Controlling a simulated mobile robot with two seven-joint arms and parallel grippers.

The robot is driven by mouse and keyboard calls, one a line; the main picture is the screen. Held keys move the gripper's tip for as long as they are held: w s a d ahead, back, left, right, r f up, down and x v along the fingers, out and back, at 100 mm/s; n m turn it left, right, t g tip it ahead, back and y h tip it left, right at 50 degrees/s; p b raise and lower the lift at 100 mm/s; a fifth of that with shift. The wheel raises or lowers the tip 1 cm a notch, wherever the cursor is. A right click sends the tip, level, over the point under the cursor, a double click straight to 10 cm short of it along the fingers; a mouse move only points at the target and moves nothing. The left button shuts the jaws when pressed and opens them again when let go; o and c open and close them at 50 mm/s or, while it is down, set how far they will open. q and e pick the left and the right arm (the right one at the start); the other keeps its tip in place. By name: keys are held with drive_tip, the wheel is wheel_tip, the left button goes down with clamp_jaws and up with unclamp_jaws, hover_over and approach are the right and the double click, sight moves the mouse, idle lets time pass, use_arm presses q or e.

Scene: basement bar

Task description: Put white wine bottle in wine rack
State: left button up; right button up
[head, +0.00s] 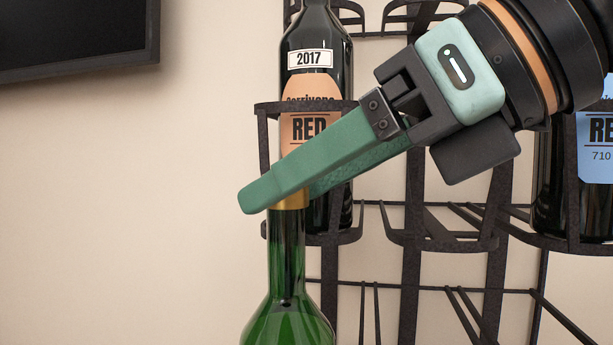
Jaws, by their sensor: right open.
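A green glass bottle (287,318) stands upright at the bottom centre of the head view, with a gold foil band (293,201) on its neck. Its lower body and any label are below the picture, and its top is hidden by my gripper. My right gripper (282,190) comes in from the upper right, its green fingers open at the bottle's neck. The near finger crosses in front of the neck; the far one is mostly hidden. The black metal wine rack (411,265) is on the wall behind. My left gripper is not in view.
A dark bottle labelled RED 2017 (318,42) sits in the rack's left holder, behind my gripper. A blue-labelled bottle (597,140) sits in a holder at the right edge. The middle holder (440,244) looks empty. A dark screen (75,35) hangs at upper left over bare wall.

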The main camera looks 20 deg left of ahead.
drive_tip(key=b+v, duration=0.1)
drive_tip(key=v, duration=1.1)
drive_tip(key=shift+r, duration=0.1)
